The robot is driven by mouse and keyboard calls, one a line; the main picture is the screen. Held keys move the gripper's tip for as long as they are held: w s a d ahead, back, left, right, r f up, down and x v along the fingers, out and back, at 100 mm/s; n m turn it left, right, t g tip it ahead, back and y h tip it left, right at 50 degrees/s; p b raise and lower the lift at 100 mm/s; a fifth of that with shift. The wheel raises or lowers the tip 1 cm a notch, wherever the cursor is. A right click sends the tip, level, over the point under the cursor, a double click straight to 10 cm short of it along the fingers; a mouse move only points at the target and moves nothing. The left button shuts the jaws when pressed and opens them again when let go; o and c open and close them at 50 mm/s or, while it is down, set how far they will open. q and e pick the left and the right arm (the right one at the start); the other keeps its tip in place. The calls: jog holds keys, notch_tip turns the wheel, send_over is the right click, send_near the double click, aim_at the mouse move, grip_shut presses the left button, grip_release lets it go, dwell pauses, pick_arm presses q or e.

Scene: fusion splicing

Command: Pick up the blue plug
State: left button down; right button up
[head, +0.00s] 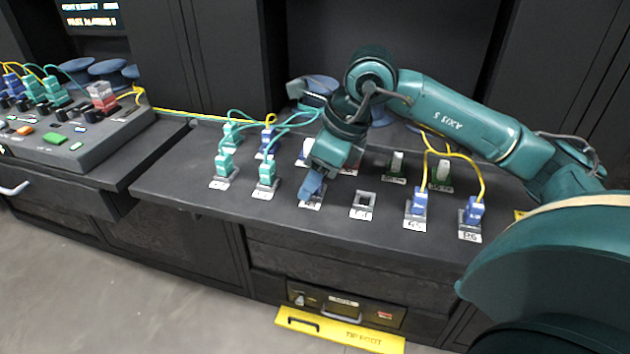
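A blue plug (311,187) is at a front-row socket in the middle of the dark bench, directly below my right gripper (318,174). It looks tilted, and the gripper hides its upper part. The gripper points down at it and seems to touch or nearly touch it. Whether the fingers are closed on it cannot be told. Other blue plugs, with yellow cables, stand in the front row to the right, one (418,202) nearer and one (473,211) farther right. Another blue plug (267,141) stands in the back row on the left. My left gripper is out of view.
Teal plugs (224,166) with teal cables stand on the left of the bench. An empty socket (363,203) is right of the gripper. A console (75,150) is at far left.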

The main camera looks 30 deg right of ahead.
jog(key=c, duration=0.9)
